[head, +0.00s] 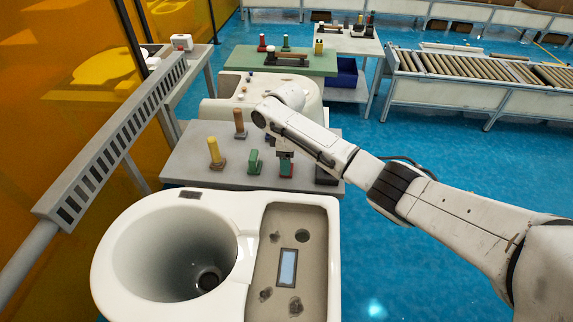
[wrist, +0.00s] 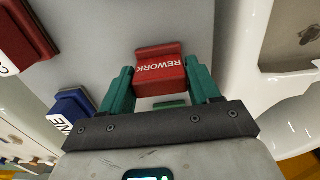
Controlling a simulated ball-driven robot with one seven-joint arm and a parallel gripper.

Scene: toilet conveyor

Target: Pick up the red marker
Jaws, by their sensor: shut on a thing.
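The red marker (wrist: 160,77), lettered REWORK, stands between the green fingers of my gripper (wrist: 160,88) in the wrist view. My gripper is shut on it, with one finger on each side. Another red block (wrist: 22,38) with partly cut-off lettering lies at the upper left of the wrist view.
A green marker (head: 254,163) stands just left of the red one, and a dark block (head: 326,176) is to its right. A yellow-handled piece (head: 215,154) and a brown-handled piece (head: 239,123) stand further left. A white toilet (head: 165,205) is in front.

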